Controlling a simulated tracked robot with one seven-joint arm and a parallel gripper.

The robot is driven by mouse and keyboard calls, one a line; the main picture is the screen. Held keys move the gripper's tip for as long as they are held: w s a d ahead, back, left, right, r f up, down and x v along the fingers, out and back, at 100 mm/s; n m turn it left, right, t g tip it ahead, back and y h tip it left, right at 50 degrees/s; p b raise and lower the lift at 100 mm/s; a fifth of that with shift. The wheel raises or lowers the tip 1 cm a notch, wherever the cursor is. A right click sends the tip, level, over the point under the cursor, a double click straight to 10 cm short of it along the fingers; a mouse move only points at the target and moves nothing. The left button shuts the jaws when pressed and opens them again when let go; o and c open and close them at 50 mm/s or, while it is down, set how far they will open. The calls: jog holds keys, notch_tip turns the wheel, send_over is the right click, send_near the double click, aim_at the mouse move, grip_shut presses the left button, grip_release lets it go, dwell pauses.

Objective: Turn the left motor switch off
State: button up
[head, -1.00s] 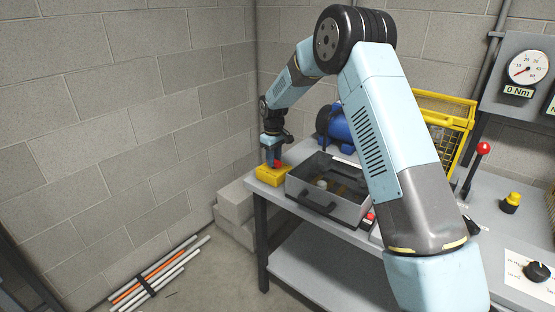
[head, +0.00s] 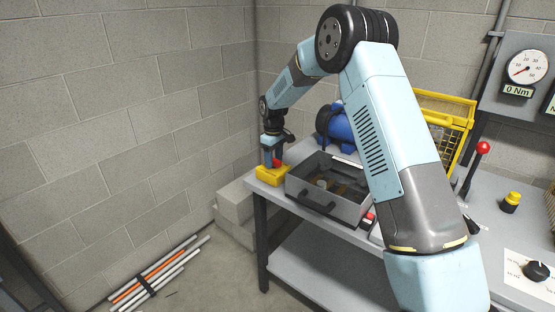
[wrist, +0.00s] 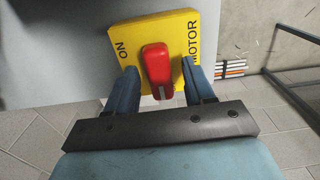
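The left motor switch is a yellow box (head: 271,176) with a red knob (head: 276,163) on the left end of the bench. In the wrist view the yellow plate (wrist: 185,22) bears the words ON and MOTOR, and the long red knob (wrist: 156,66) points roughly up and down the picture. My gripper (head: 273,161) is down at the switch. In the wrist view my gripper (wrist: 160,84) is open, with one blue finger on each side of the knob. A gap shows on the right; contact on the left is unclear.
A yellow cage (head: 450,115), a red-topped lever (head: 483,148) and a yellow button (head: 512,197) are further right. A block wall is at left.

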aim_at(274, 159)
jog(key=shift+r, duration=0.1)
jog(key=shift+r, duration=0.25)
notch_tip(274, 159, up, 13)
dwell(0.5)
